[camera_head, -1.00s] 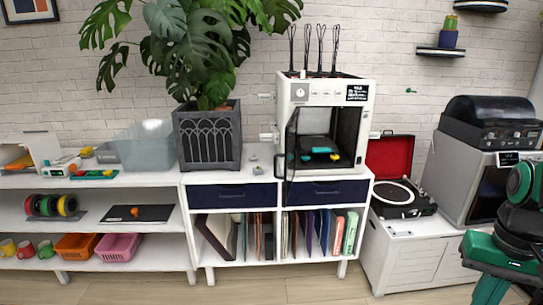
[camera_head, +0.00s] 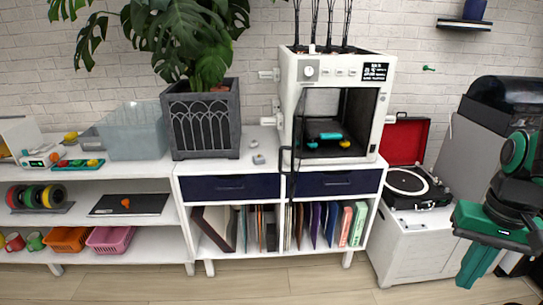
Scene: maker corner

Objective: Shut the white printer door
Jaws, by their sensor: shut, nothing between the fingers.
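The white printer (camera_head: 335,65) stands on the white cabinet. Its door (camera_head: 293,130) is a thin, dark-edged panel hinged at the left. It stands open, swung out towards me and seen almost edge-on. A black handle (camera_head: 285,161) is at its lower free side. The printer's inside is exposed, with a teal and yellow item (camera_head: 326,136) on a dark bed. My gripper (camera_head: 471,281), green and black, is at the right edge, pointing down. It is shut and empty, well away from the door.
A plant in a grey pot (camera_head: 205,122) and small grey pieces (camera_head: 258,159) are left of the printer. An open red record player (camera_head: 412,186) stands at its right on a low white cabinet (camera_head: 405,245). The floor (camera_head: 300,285) in front is clear.

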